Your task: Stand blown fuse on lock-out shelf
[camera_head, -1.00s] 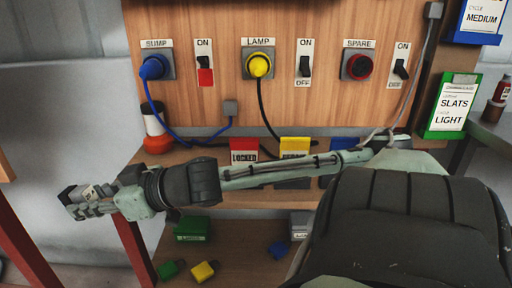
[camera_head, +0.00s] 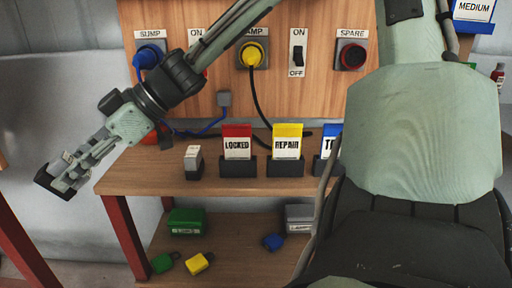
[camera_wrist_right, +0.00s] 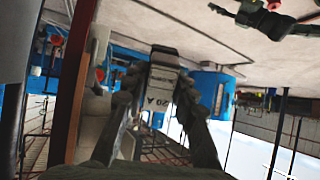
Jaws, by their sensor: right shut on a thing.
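My right gripper (camera_head: 62,172) is out past the left end of the wooden lock-out shelf (camera_head: 130,182), clear of it. It is shut on a small light block (camera_wrist_right: 160,85) marked "20 A", which looks like a fuse; whether it is the blown one I cannot tell. In the head view the fingers mostly hide it. Another small white-and-grey block (camera_head: 193,162) stands upright on the shelf, left of the red LOCKED tag (camera_head: 237,142); its marking is too small to read. My left gripper is not in view.
A yellow REPAIR tag (camera_head: 287,141) and a partly hidden blue tag (camera_head: 328,140) stand right of LOCKED. The panel behind has a blue plug (camera_head: 148,56) and yellow plug (camera_head: 252,54). A green box (camera_head: 187,222) and padlocks (camera_head: 200,263) lie on the lower shelf.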

